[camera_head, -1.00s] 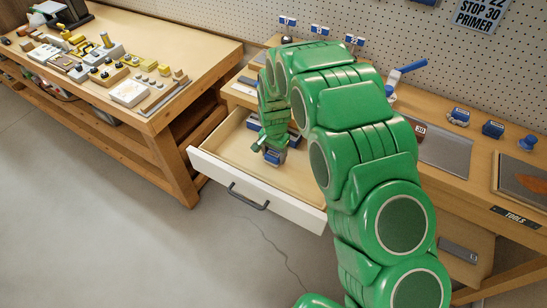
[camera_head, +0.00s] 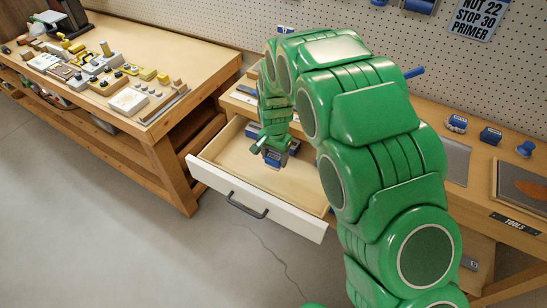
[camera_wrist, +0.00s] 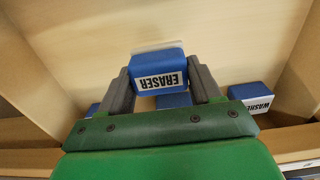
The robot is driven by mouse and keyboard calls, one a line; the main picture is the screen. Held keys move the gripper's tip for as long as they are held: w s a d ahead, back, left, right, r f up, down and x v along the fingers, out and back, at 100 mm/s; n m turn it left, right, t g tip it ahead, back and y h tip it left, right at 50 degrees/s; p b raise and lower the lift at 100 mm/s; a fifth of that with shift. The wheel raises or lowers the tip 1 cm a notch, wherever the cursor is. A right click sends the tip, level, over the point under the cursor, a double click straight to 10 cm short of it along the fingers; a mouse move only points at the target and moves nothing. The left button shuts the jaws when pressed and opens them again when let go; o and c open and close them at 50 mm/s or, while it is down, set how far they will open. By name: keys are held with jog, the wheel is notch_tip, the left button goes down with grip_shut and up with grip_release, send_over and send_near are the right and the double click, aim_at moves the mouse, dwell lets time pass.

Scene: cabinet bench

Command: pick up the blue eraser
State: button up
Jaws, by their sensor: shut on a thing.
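The blue eraser (camera_wrist: 158,70), a block with a white label reading ERASER, sits between the two grey fingers of my gripper (camera_wrist: 160,78) in the wrist view. The fingers touch it on both sides. In the head view my gripper (camera_head: 272,150) points down over the open drawer (camera_head: 215,179), with the eraser partly hidden at its tip. I cannot tell for certain how far the eraser is above the drawer floor. A blue block labelled WASHER (camera_wrist: 251,95) lies to the right in the wrist view.
Another blue block (camera_wrist: 174,100) shows behind the eraser, and one (camera_wrist: 93,109) lies at left. The drawer's front floor is bare. A workbench (camera_head: 190,50) with several small items stands at left. My arm hides part of the tool bench (camera_head: 475,195).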

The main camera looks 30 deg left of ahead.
aim_at(277, 162)
jog(key=r, duration=0.1)
jog(key=s+d+r, duration=0.1)
jog(key=s+r, duration=0.1)
jog(key=shift+d, duration=0.4)
jog(key=s+d+r, duration=0.3)
jog(key=s+d, duration=0.3)
jog(key=shift+s+r, duration=0.25)
jog(key=shift+r, duration=0.15)
